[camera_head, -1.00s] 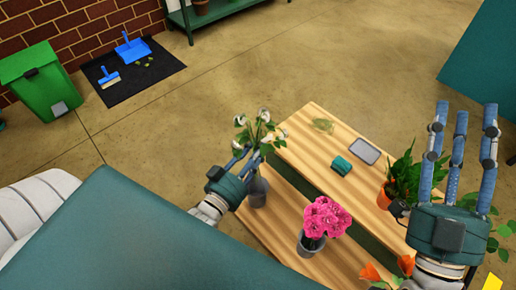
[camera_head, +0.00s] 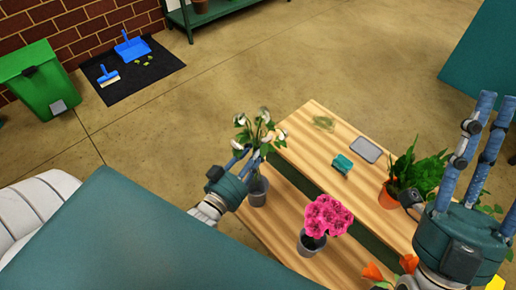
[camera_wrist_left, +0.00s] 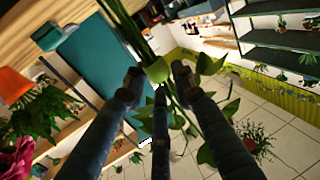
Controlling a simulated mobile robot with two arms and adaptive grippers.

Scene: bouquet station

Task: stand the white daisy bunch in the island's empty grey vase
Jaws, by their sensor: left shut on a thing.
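The white daisy bunch (camera_head: 262,130) has white heads and green stems and leaves. My left gripper (camera_head: 246,160) is shut on its stems, and the bunch stands roughly upright above a grey vase (camera_head: 258,192) on the lower step of the island (camera_head: 285,222). I cannot tell whether the stem ends are inside the vase. In the left wrist view, green stems (camera_wrist_left: 140,35) run between the fingers (camera_wrist_left: 155,85). My right gripper (camera_head: 490,130) is raised at the right with its fingers spread and nothing between them.
A grey vase with pink flowers (camera_head: 327,216) stands nearby on the lower step. A potted green plant (camera_head: 415,172), a teal block (camera_head: 342,164) and a grey tray (camera_head: 366,150) are on the upper step. Orange flowers (camera_head: 375,272) are at the front.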

